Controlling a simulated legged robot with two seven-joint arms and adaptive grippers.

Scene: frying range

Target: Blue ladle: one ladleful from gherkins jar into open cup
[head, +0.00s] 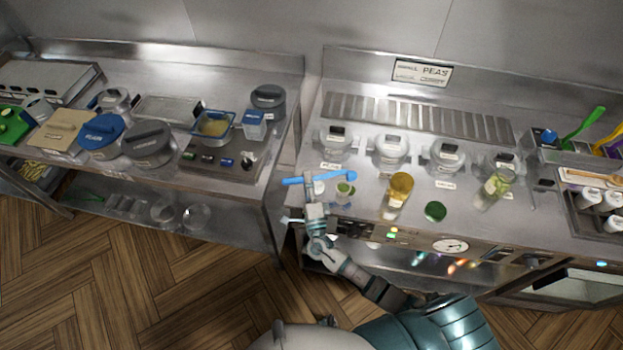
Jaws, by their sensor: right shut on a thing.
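My right gripper (315,196) is shut on the blue ladle (330,178) and holds it roughly level above the front left of the right counter. A small clear cup (343,197) with something green at its top stands just below the ladle's right end. A small white-topped cup (319,188) is partly hidden behind the gripper and ladle. A glass jar with green contents (495,186), which looks like the gherkins jar, stands farther right. A green round lid (435,211) lies on the counter left of it. My left gripper is not in view.
A jar with yellow-orange contents (399,189) stands between the cup and the green jar. Several lidded clear jars (392,148) line the back. A green-handled utensil (583,122) stands at right. A gap separates the left counter (290,142).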

